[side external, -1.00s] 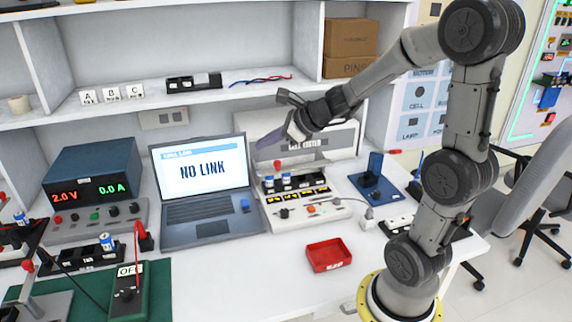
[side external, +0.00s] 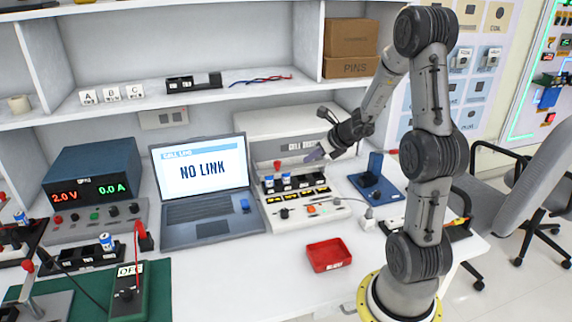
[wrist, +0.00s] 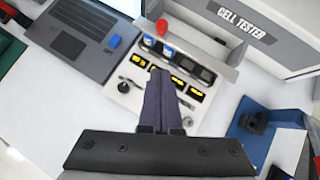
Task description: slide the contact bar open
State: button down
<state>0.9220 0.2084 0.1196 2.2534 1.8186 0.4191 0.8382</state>
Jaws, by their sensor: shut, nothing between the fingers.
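The cell tester (side external: 301,213) is a white bench unit behind the middle of the table, right of the laptop. Its front deck holds a row of blue-and-white cells (side external: 286,180), small yellow-lit displays and knobs. A red knob (side external: 277,164) stands at the left end of a bar along the cell row; this looks like the contact bar, and the knob also shows in the wrist view (wrist: 162,27). My gripper (side external: 308,157) is shut and empty, above the right part of the tester. In the wrist view its fingers (wrist: 160,74) point toward the deck, apart from the red knob.
The laptop (side external: 204,180) reading NO LINK stands left of the tester. A blue fixture (side external: 376,186) stands to the right. A red tray (side external: 328,255) lies in front, with clear white table around it. A shelf (side external: 215,92) runs above and behind.

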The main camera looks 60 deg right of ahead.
send_near(279, 168)
notch_tip(279, 168, down, 4)
jog(key=shift+w+d+r, duration=0.1)
jog(key=shift+w+d, duration=0.2)
jog(key=shift+w, duration=0.55)
jog(key=shift+w+d, duration=0.25)
jog(key=shift+w, duration=0.6)
jog(key=w+d, duration=0.4)
jog(key=shift+w+d, duration=0.3)
jog(key=shift+d, duration=0.05)
jog(key=shift+r, duration=0.1)
